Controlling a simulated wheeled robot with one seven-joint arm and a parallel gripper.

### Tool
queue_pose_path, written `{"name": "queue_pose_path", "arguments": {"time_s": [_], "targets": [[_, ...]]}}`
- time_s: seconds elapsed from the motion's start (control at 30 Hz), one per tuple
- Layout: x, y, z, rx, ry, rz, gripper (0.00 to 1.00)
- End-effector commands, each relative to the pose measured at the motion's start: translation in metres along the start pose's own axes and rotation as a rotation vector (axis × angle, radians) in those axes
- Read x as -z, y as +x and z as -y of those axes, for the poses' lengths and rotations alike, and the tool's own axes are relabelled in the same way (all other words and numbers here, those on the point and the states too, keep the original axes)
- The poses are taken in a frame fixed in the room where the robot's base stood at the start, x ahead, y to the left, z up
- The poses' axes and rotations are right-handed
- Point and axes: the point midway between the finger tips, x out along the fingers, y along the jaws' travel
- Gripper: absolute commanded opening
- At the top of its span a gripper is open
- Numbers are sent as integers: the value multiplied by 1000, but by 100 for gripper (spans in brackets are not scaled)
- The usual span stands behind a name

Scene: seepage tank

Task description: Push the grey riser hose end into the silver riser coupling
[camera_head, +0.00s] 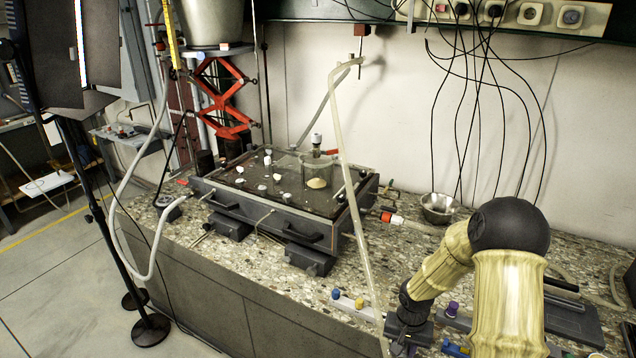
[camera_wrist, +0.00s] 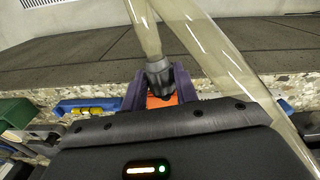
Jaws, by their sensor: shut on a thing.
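My gripper (camera_head: 404,345) is low at the front edge of the bench. In the wrist view its purple jaws (camera_wrist: 160,98) are shut on the dark grey ribbed hose end (camera_wrist: 158,76). A translucent hose (camera_wrist: 146,30) rises from that end. In the head view a pale hose (camera_head: 345,150) hangs from a hook high behind the tank and runs down to my gripper, passing in front of the tank's right end. The grey end is apart from the tank. I cannot pick out the silver riser coupling with certainty in either view.
The black tank (camera_head: 285,215) stands on the speckled bench. A red-and-white fitting (camera_head: 391,218) with a hose is at its right, near a metal bowl (camera_head: 437,208). A rail with coloured knobs (camera_head: 348,302) lies left of my gripper. Another translucent hose (camera_wrist: 235,70) crosses the wrist view.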

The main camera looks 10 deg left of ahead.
Motion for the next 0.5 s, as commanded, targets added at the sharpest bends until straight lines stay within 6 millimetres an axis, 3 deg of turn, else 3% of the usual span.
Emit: {"name": "queue_pose_path", "arguments": {"time_s": [0.5], "targets": [[-7, 66, 1, 13, -236, 5, 7]]}}
